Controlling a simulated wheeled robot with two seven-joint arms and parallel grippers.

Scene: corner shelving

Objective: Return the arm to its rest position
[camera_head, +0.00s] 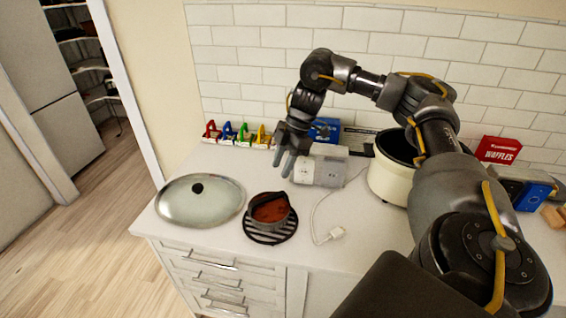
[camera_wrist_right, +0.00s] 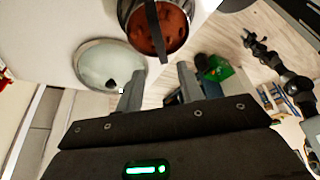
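My right arm reaches in from the right in the head view. Its gripper (camera_head: 285,160) hangs above the counter, behind the small pot and in front of the tiled wall. In the right wrist view its two fingers (camera_wrist_right: 160,87) stand apart with nothing between them. A black jointed arm, apparently my left one, shows at the right of that view; its gripper is too small to read. The pot (camera_head: 270,209) with reddish-brown contents sits on a black striped trivet (camera_head: 268,238); the pot also shows in the wrist view (camera_wrist_right: 158,28).
A glass lid (camera_head: 200,200) lies left of the pot. A white box (camera_head: 322,166), a cable plug (camera_head: 337,233) and a cream cooker (camera_head: 390,182) are on the right. Coloured clips (camera_head: 243,134) and a red waffles box (camera_head: 498,150) stand along the wall. Floor is open at left.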

